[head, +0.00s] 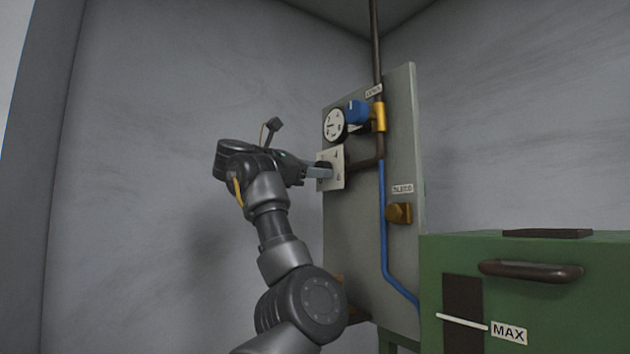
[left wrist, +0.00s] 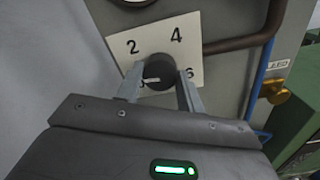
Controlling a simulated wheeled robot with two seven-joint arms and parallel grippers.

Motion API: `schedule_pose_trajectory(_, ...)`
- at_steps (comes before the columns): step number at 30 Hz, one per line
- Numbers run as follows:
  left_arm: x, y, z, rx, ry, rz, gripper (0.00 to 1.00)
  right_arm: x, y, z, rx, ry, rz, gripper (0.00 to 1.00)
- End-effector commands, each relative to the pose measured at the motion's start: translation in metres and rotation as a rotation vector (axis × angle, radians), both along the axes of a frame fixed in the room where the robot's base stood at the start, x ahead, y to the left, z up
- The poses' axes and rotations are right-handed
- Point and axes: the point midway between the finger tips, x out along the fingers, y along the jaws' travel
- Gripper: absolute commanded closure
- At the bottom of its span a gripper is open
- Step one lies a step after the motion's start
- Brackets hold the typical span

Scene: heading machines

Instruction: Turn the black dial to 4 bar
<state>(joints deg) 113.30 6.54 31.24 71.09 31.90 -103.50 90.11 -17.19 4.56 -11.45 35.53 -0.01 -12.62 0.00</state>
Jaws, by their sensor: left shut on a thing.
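The black dial (left wrist: 159,69) sits on a white plate (left wrist: 190,35) marked 2, 4 and 6, with another mark at the lower left partly hidden by a finger. A short pale pointer line on the dial points left, toward that lower-left mark and away from the 4. My left gripper (left wrist: 159,88) has one finger on each side of the dial and is shut on it. In the head view my left gripper (head: 318,171) reaches the white plate (head: 336,157) from the left. My right gripper is not in view.
Above the plate are a round gauge (head: 334,124) and a blue part (head: 358,111) on the grey panel (head: 402,150). A brown pipe (head: 378,60), a blue pipe (head: 383,230) and a brass valve (head: 399,213) lie to the right. A green box (head: 590,290) stands at the lower right.

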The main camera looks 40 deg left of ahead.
Motion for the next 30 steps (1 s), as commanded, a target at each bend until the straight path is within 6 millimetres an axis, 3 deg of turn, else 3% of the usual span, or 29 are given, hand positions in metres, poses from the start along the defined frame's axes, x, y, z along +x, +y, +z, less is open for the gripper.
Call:
schedule_pose_trajectory(9, -0.001, 0.001, -0.002, 0.287, -0.088, 0.000, 0.85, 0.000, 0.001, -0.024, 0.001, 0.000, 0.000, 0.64)
schedule_pose_trajectory(30, 0.000, 0.002, -0.002, 0.925, -0.280, -0.001, 0.85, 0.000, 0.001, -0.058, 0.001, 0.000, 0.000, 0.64)
